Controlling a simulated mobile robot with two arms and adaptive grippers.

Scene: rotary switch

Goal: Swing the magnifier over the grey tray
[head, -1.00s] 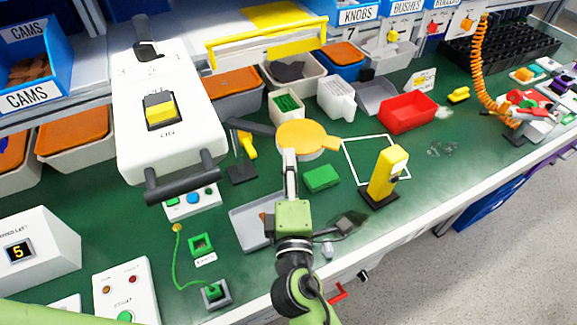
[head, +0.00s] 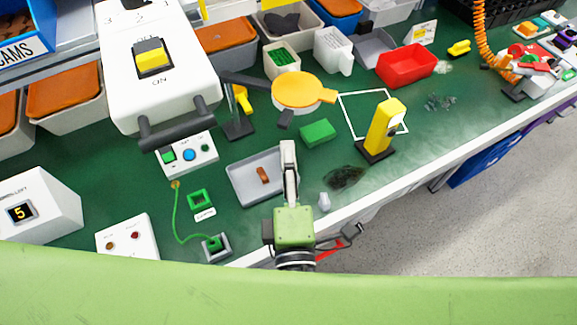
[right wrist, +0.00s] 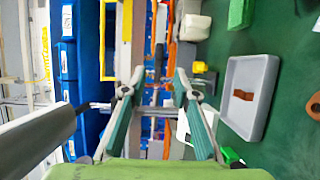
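The magnifier (head: 299,91) is an orange-rimmed disc on a dark arm (head: 245,82) from a post (head: 237,124), with a dark tab at its front. It hangs above the bench, behind and right of the grey tray (head: 236,181). A small brown piece (head: 263,175) lies in the tray, which also shows in the right wrist view (right wrist: 233,115). My right gripper (head: 289,146) is in front of the magnifier, apart from it, by the tray's right edge. In the right wrist view its fingers (right wrist: 158,76) are spread and empty. My left gripper is not in view.
A green block (head: 317,132) and a yellow upright device (head: 381,130) stand to the right. A white switch box (head: 185,85) with a dark handle stands at the left. A red bin (head: 407,65) is farther back. Green bench shows bare at right.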

